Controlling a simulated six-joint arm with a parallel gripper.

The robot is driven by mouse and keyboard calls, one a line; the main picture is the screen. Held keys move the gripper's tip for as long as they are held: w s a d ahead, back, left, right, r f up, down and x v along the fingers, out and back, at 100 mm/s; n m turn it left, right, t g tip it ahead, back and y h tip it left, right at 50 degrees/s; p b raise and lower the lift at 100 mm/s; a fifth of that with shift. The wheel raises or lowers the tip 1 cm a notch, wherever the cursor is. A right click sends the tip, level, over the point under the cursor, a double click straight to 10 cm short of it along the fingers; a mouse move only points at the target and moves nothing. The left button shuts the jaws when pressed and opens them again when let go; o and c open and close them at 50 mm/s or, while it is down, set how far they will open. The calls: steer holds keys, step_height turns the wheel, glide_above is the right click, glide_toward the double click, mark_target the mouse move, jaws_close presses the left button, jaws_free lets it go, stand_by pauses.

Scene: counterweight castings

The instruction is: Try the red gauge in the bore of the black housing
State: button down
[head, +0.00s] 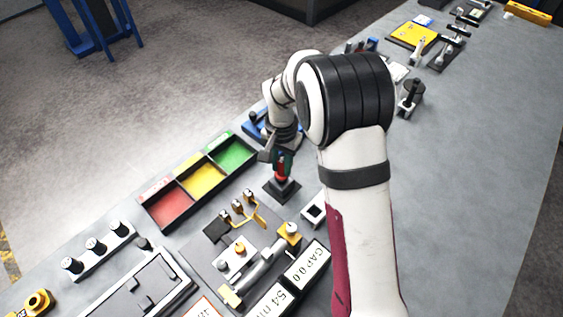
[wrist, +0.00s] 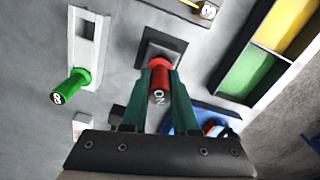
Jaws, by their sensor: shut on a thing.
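The red gauge (head: 282,174) stands about upright between the jaws of my gripper (head: 282,160). In the wrist view the gauge (wrist: 159,80) shows its marked end towards the camera, with the green fingers of my gripper (wrist: 160,92) shut on either side. The black housing (head: 282,190) is a square block on the table directly below the gauge. In the wrist view the housing (wrist: 150,48) lies just beyond the gauge's far end. The bore is hidden by the gauge, so I cannot tell how deep the gauge sits in it.
A tray with red (head: 170,209), yellow (head: 203,179) and green (head: 233,153) compartments stands left of the housing. A green gauge (wrist: 76,84) stands in a pale rack (wrist: 88,45). A fixture with yellow clamps (head: 240,250) is in front. My arm hides part of the table.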

steer(key=shift+f, duration=1.35)
stand_by(1.6)
steer(key=shift+r, duration=1.85)
steer(key=shift+r, duration=2.5)
